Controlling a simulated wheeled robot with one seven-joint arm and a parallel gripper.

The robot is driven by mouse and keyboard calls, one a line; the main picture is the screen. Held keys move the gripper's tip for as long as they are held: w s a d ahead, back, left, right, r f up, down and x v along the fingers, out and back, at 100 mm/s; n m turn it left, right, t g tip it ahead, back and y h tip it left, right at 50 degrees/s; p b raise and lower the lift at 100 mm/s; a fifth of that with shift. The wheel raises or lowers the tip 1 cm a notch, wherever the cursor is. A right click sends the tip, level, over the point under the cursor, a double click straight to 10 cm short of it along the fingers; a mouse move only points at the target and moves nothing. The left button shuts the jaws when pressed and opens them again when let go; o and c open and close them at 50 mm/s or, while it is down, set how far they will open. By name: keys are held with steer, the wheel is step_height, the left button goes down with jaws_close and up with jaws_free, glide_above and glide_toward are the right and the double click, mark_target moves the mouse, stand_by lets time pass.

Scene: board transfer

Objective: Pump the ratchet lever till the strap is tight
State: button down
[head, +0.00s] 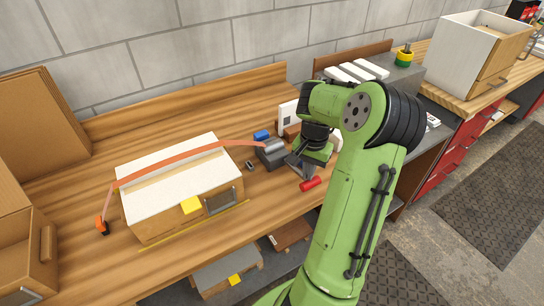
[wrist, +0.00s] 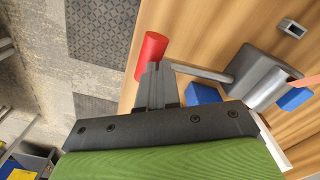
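The ratchet (head: 272,152) is a dark grey block with a lighter drum on the bench, right of the strapped box. In the wrist view the ratchet (wrist: 258,78) sits at right, and its grey lever bar (wrist: 205,73) runs left to a red grip (wrist: 151,50). The red grip (head: 310,184) also shows in the head view, below my gripper. My gripper (wrist: 158,66) has its fingers close together, overlapping the near end of the grip; contact cannot be told. The orange strap (head: 165,168) runs from the ratchet over the white-topped box (head: 150,200) to an orange hook (head: 102,226).
A blue block (head: 261,134) lies behind the ratchet and a small dark metal piece (head: 249,165) lies left of it. Cardboard (head: 40,125) stands at left. The bench (head: 110,125) is clear behind the box.

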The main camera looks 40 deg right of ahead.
steer(key=shift+f+b, duration=0.55)
steer(key=shift+f, duration=0.35)
step_height(320, 180, up, 11)
steer(key=p, duration=0.9)
steer(key=shift+r+p, duration=0.2)
steer(key=shift+p, duration=0.1)
